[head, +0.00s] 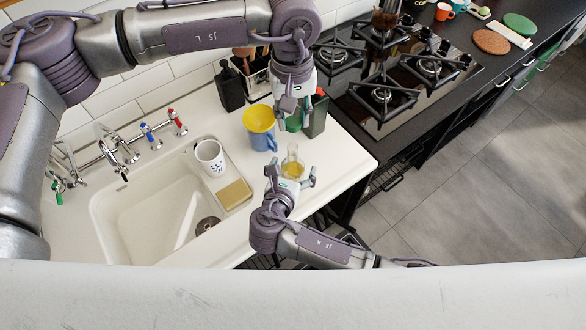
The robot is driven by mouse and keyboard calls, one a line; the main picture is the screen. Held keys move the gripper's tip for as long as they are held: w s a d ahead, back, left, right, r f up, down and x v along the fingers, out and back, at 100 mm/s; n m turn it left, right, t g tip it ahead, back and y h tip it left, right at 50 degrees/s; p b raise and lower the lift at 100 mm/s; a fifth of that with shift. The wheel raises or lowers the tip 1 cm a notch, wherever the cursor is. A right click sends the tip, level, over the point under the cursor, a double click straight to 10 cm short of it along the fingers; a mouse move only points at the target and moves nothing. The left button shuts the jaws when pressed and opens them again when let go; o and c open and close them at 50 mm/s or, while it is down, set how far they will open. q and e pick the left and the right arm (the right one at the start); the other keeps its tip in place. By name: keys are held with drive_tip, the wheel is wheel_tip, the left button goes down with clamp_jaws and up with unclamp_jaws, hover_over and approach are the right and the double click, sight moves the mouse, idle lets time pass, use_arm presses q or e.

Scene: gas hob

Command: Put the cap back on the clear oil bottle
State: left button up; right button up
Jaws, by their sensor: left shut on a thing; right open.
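The clear oil bottle (292,162) stands near the counter's front edge with yellow oil low in it. Its narrow neck points up, and I see no cap on it. My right gripper (292,174) is open, with its fingers on either side of the bottle's lower part. I cannot tell whether they touch it. My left gripper (293,112) points down, behind and above the bottle in the picture. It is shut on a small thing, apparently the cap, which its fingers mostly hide. A green thing shows just below its fingertips; I cannot tell whether it is held or stands behind.
A blue and yellow mug (259,128) stands left of the bottle. A dark box (316,115) stands behind right. A white mug (210,157) and a sponge (234,194) are by the sink (140,215). The gas hob (385,95) is at the right.

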clamp_jaws()
use_arm(q)
drive_tip(key=shift+f, duration=2.55)
drive_tip(key=shift+f, duration=0.1)
drive_tip(key=shift+f, duration=0.8)
drive_tip(key=shift+f, duration=0.55)
